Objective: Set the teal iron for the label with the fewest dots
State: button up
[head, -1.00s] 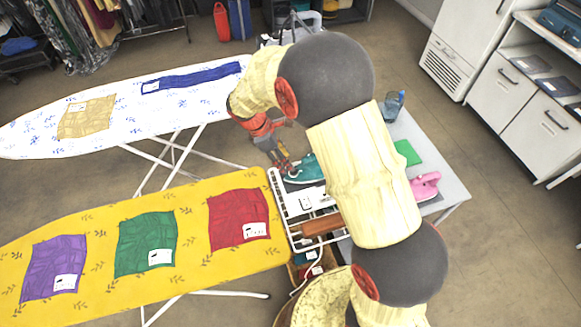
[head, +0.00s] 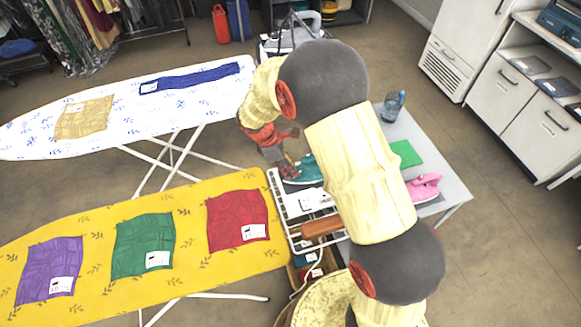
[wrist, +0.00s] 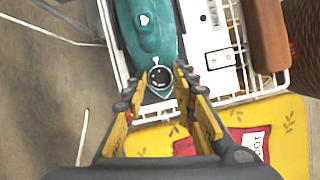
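The teal iron (head: 307,172) lies at the left end of the grey table (head: 455,188), partly behind my arm. In the wrist view the iron (wrist: 150,38) points its tapered end at my gripper, with a round dark-rimmed dial (wrist: 160,77) near that end. My gripper (wrist: 160,80) is open, its two yellow fingers on either side of the dial; I cannot tell whether they touch it. In the head view my gripper (head: 287,168) is at the iron's left end. White labels lie on the purple (head: 50,262), green (head: 140,238), red (head: 235,212), tan (head: 90,122) and blue (head: 195,76) cloths; their dots are too small to read.
A white wire rack (head: 275,190) and a brown wooden piece (head: 320,226) lie beside the iron. A pink iron (head: 425,187), green sheet (head: 406,153) and blue cup (head: 388,108) are on the table's right. The yellow ironing board (head: 190,192) ends near the rack.

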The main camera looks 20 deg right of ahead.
jog(key=c, duration=0.6)
grip_shut()
jog(key=shift+m+p, duration=0.3)
jog(key=shift+p, duration=0.05)
jog(key=shift+w+r+m+g+p, duration=0.15)
jog(key=shift+m+g+p, duration=0.25)
jog(key=shift+m+p, duration=0.55)
jog(key=m+g+p, duration=0.1)
jog(key=m, duration=0.1)
jog(key=shift+d+m+y+p, duration=0.1)
jog(key=shift+m+y+p, duration=0.25)
jog(key=shift+y, duration=0.05)
jog(key=m+y+p, duration=0.1)
jog(key=m, duration=0.2)
jog(key=m+g+y+p, duration=0.1)
jog(key=m, duration=0.2)
jog(key=shift+w+d+g+p, duration=0.2)
jog(key=shift+g+p, duration=0.1)
jog(key=shift+p, duration=0.1)
jog(key=shift+m, duration=0.4)
jog(key=o, duration=1)
grip_release()
